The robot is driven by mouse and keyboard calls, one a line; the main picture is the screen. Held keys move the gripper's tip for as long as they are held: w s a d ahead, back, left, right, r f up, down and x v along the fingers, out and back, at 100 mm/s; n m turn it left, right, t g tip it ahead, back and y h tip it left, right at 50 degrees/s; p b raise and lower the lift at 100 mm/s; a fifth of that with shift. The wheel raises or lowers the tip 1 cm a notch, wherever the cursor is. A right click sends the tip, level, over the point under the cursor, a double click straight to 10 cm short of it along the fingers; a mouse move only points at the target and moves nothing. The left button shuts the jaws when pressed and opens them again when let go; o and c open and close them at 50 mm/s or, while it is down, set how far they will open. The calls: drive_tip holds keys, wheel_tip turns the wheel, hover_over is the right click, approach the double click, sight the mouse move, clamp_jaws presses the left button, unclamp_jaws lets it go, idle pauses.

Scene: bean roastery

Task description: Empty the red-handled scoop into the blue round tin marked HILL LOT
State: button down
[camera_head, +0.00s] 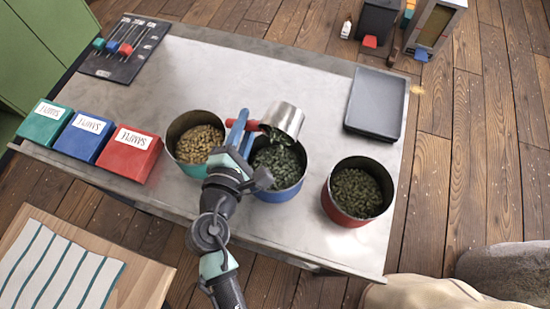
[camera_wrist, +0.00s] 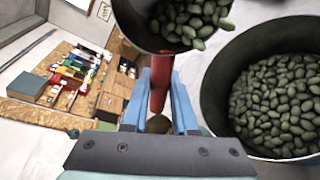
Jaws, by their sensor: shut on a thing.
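My gripper (camera_head: 244,126) is shut on the red handle (camera_wrist: 160,84) of the metal scoop (camera_head: 286,117). The scoop is tilted above the blue round tin (camera_head: 279,194), its mouth facing down toward it. Green beans show at the scoop's mouth in the head view and fill the mouth of the scoop (camera_wrist: 124,14) in the wrist view. The blue tin holds dark green beans (camera_head: 278,165); my gripper and the scoop hide part of its rim. No HILL LOT marking can be read. A tin of green beans (camera_wrist: 212,78) is at right in the wrist view.
A teal tin (camera_head: 188,168) of tan beans stands close left of the blue tin. A red tin (camera_head: 347,214) of green beans stands right. Several SAMPLE boxes (camera_head: 130,152) line the left edge. A grey tray (camera_head: 375,103) lies back right. The table's back middle is clear.

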drive_tip(key=shift+f+t+b, duration=0.65)
drive_tip(key=shift+t+b, duration=0.05)
drive_tip(key=shift+b, duration=2)
drive_tip(key=shift+r+n+t+h+b, duration=0.35)
drive_tip(key=shift+r+t+b, duration=0.5)
drive_tip(key=shift+b, duration=1.25)
drive_tip(key=shift+r, duration=0.1)
drive_tip(key=g+p, duration=0.1)
drive_tip(key=p, duration=0.2)
drive_tip(key=shift+r, duration=0.2)
drive_tip(key=shift+f+g+p, duration=0.3)
drive_tip(key=shift+g+p, duration=0.05)
drive_tip(key=shift+p, duration=0.9)
drive_tip(key=r+g+p, duration=0.1)
drive_tip(key=p, duration=0.5)
drive_tip(key=shift+f+g, duration=0.4)
drive_tip(key=shift+f, duration=0.2)
drive_tip(key=shift+r+m+p, duration=0.1)
drive_tip(key=shift+m+p, duration=0.2)
drive_tip(key=shift+m, duration=0.15)
drive_tip(key=y+p, duration=0.1)
drive_tip(key=p, duration=0.2)
drive_tip(key=shift+r+g, duration=0.25)
drive_tip(key=shift+g, duration=0.05)
